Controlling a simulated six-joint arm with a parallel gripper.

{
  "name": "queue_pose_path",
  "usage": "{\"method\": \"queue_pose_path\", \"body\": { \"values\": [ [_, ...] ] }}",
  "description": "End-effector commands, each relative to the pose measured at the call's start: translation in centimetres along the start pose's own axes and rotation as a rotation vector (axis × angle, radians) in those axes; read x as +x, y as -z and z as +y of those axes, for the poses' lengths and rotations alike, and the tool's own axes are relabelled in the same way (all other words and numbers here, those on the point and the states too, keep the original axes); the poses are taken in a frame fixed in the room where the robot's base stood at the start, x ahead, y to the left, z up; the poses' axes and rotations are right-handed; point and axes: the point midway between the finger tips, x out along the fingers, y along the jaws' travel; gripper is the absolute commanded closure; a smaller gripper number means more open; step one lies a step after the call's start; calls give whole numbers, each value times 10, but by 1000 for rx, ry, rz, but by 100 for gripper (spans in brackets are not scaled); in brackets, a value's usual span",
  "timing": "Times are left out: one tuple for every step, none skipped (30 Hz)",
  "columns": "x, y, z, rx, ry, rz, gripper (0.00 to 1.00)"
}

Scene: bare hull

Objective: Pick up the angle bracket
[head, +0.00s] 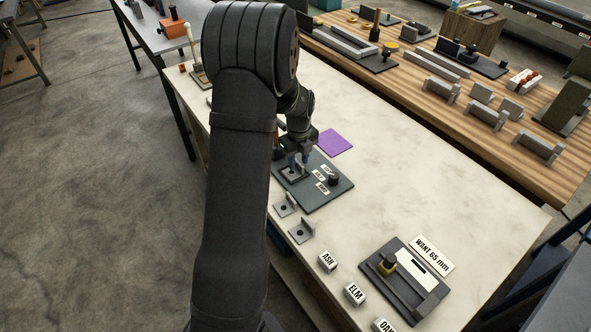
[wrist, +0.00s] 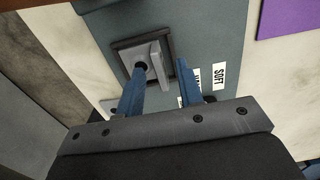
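A grey angle bracket (wrist: 157,52) with a round hole in its flat base sits in a square dark frame (wrist: 118,52) on a grey-green board (wrist: 215,35). My gripper (wrist: 161,66) is open, with its two blue fingers apart. In the wrist view one fingertip overlaps the hole and the other is to the right of the bracket's raised flange; contact is not visible. In the head view my gripper (head: 299,160) is low over the board (head: 322,199), and the bracket there is largely hidden. Two similar brackets (head: 285,205) (head: 301,232) stand on the pale table nearby.
The board carries small labels (head: 319,175) and a dark knob (head: 334,180). A purple sheet (head: 335,142) lies behind it. Blocks marked ASH (head: 327,262) and ELM (head: 354,294) and a dark fixture (head: 418,290) are nearer. The table's right side is clear.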

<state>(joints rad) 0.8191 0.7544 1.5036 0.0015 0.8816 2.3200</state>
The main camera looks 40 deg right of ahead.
Motion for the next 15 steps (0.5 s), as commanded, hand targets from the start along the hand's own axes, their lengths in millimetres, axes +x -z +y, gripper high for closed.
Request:
{"method": "queue_pose_path", "body": {
  "values": [
    [0, 0, 0, 0, 0, 0, 72],
    [0, 0, 0, 0, 0, 0, 78],
    [0, 0, 0, 0, 0, 0, 86],
    [0, 0, 0, 0, 0, 0, 92],
    [0, 0, 0, 0, 0, 0, 98],
    [0, 0, 0, 0, 0, 0, 100],
    [0, 0, 0, 0, 0, 0, 100],
    [0, 0, 0, 0, 0, 0, 100],
    [0, 0, 0, 0, 0, 0, 100],
    [0, 0, 0, 0, 0, 0, 100],
    [0, 0, 0, 0, 0, 0, 100],
    [0, 0, 0, 0, 0, 0, 100],
    [0, 0, 0, 0, 0, 0, 100],
    [-1, 0, 0, 0, 0, 0, 100],
    [-1, 0, 0, 0, 0, 0, 100]
  ]
}}
